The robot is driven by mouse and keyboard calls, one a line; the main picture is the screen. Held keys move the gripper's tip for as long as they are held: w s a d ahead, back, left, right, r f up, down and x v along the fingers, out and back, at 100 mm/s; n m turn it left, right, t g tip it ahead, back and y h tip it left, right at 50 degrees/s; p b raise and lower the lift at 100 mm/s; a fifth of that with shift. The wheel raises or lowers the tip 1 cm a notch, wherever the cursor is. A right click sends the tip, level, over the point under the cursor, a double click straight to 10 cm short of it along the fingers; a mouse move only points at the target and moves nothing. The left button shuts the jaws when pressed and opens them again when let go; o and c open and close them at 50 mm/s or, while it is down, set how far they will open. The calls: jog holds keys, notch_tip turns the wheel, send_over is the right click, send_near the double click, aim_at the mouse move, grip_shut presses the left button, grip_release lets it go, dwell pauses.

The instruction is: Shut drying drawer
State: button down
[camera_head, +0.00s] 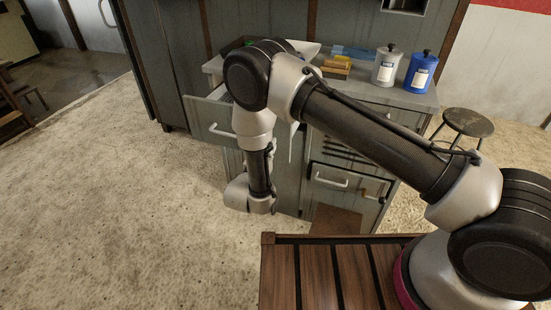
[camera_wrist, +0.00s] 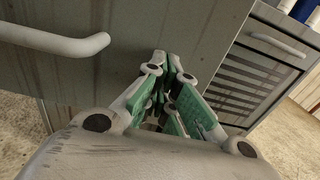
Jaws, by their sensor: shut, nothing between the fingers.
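A grey drawer (camera_head: 212,118) at the upper left of the cabinet is pulled out, with a pale bar handle (camera_head: 222,131) on its front. In the wrist view its front panel (camera_wrist: 100,75) fills the upper left, and the handle (camera_wrist: 60,40) shows left of my fingers. My gripper (camera_wrist: 170,60) is shut and empty, with its green-padded fingers pointing at the panel, right of the handle. I cannot tell whether the fingertips touch the panel. In the head view the gripper itself is hidden by my arm.
A slatted front with a handle (camera_wrist: 278,45) stands to the right. A lower drawer (camera_head: 350,182) sits below the slats. Canisters (camera_head: 387,65) and (camera_head: 420,72) stand on the counter. A round stool (camera_head: 467,122) is at the right. The floor (camera_head: 110,200) at left is clear.

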jog(key=x, duration=1.9)
jog(key=shift+w+f, duration=0.1)
jog(key=shift+f, duration=0.05)
jog(key=shift+w+d, duration=0.2)
jog(key=shift+w, duration=0.35)
jog(key=shift+r, duration=0.2)
